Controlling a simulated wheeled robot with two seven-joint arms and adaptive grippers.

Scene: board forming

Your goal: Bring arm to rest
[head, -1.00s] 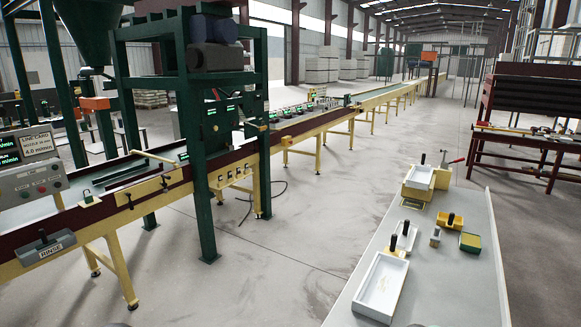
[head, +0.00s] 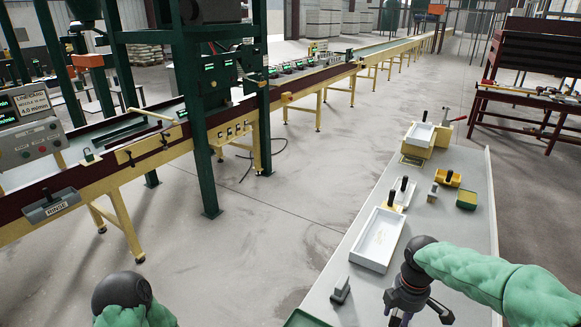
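My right arm, in a green sleeve, enters from the lower right of the head view. Its gripper (head: 418,313) hangs over the near end of the grey table (head: 469,225). Its dark fingers are spread apart, with nothing seen between them. The lower tips are cut by the frame edge. My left arm shows only as a black joint and green sleeve at the bottom left. Its gripper is below the picture and not seen.
A white tray (head: 380,238), a grey handled tool (head: 341,289), a yellow holder (head: 448,177) and a yellow-green block (head: 467,199) lie on the table. A green item (head: 304,319) is at its near edge. A conveyor (head: 100,191) runs on the left, with open floor between.

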